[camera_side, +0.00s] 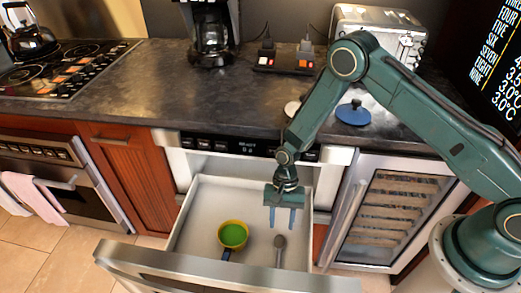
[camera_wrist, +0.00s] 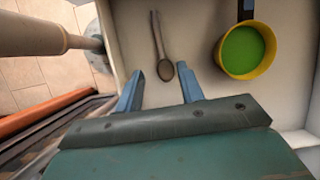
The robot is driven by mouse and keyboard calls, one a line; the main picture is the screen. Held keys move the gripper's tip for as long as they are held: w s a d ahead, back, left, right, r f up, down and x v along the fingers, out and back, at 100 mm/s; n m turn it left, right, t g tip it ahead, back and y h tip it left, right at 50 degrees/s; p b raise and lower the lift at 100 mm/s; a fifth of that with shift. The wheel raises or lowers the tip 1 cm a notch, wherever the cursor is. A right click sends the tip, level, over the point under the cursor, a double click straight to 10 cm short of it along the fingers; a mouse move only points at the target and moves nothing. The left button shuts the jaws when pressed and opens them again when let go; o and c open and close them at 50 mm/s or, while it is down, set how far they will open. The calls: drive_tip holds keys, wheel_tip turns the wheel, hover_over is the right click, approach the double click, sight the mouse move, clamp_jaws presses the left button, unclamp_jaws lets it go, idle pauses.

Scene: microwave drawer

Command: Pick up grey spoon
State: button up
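The grey spoon (camera_side: 280,247) lies flat on the floor of the open white drawer (camera_side: 190,228), right of its middle in the side view. In the wrist view the spoon (camera_wrist: 160,48) has its bowl end toward my gripper and its handle pointing away. My gripper (camera_side: 283,222) hangs over the drawer, fingers pointing down, above the spoon and apart from it. In the wrist view the two blue fingers (camera_wrist: 158,90) are spread with nothing between them.
A yellow pan (camera_side: 233,235) with a green inside lies left of the spoon in the drawer. The drawer walls surround both. A dark counter (camera_side: 150,85) stands behind, with a blue lid (camera_side: 354,113), a power strip (camera_side: 285,62) and a coffee maker (camera_side: 211,35).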

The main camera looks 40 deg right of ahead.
hover_over(278, 258)
drive_tip(key=w+d, duration=0.2)
wheel_tip(278, 258, down, 7)
drive_tip(key=shift+r, duration=0.15)
drive_tip(key=shift+x, duration=2.6)
drive_tip(key=shift+c, duration=0.2)
clamp_jaws()
